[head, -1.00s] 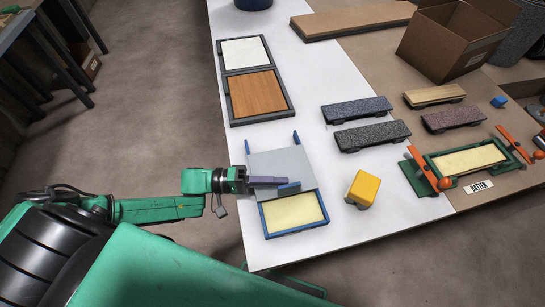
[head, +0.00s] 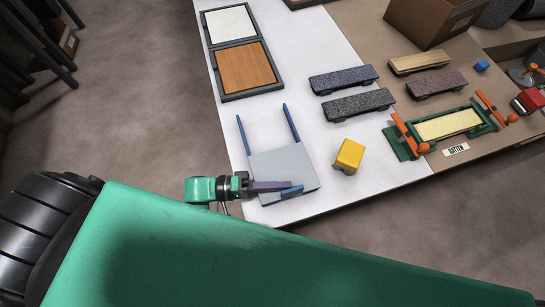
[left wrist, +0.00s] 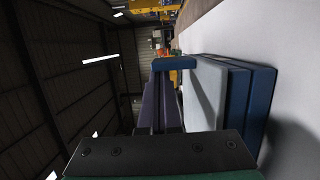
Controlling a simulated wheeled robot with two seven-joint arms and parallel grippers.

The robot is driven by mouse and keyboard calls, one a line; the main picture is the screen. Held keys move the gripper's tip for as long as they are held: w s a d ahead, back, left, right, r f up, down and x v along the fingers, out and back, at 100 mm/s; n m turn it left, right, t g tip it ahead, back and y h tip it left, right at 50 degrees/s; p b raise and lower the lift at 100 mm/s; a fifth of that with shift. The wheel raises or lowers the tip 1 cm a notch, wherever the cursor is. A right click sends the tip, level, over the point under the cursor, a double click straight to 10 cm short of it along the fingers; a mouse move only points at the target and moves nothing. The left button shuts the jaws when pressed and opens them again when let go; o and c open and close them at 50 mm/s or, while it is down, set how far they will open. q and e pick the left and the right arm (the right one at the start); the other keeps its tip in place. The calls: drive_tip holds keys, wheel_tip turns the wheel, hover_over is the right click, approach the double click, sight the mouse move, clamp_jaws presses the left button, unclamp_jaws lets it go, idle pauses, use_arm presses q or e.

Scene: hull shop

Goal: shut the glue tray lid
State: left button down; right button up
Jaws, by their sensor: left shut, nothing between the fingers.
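The glue tray's grey lid (head: 270,172) lies flat over the tray near the table's front edge. No yellow glue shows in the head view. The tray's two blue rails (head: 243,136) stick out bare behind the lid. The left wrist view shows the handle (left wrist: 175,63) at the fingertips, the lid (left wrist: 205,92) and the blue tray side (left wrist: 262,105). My right gripper is out of view.
A yellow block (head: 349,155) stands right of the lid. Dark sanding-style blocks (head: 358,104) and a green clamp frame (head: 445,127) lie farther right. Framed panels (head: 244,68) lie behind. White table is clear between lid and panels.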

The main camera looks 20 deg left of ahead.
use_arm(q)
drive_tip(key=shift+s+f, duration=0.1)
drive_tip(key=shift+s, duration=0.05)
drive_tip(key=shift+s+a+f, duration=0.1)
drive_tip(key=shift+s+a, duration=0.05)
drive_tip(key=shift+a, duration=0.25)
drive_tip(key=b+v, duration=0.2)
drive_tip(key=v, duration=1.1)
drive_tip(key=shift+a+r, duration=0.25)
drive_tip(key=shift+a, duration=0.1)
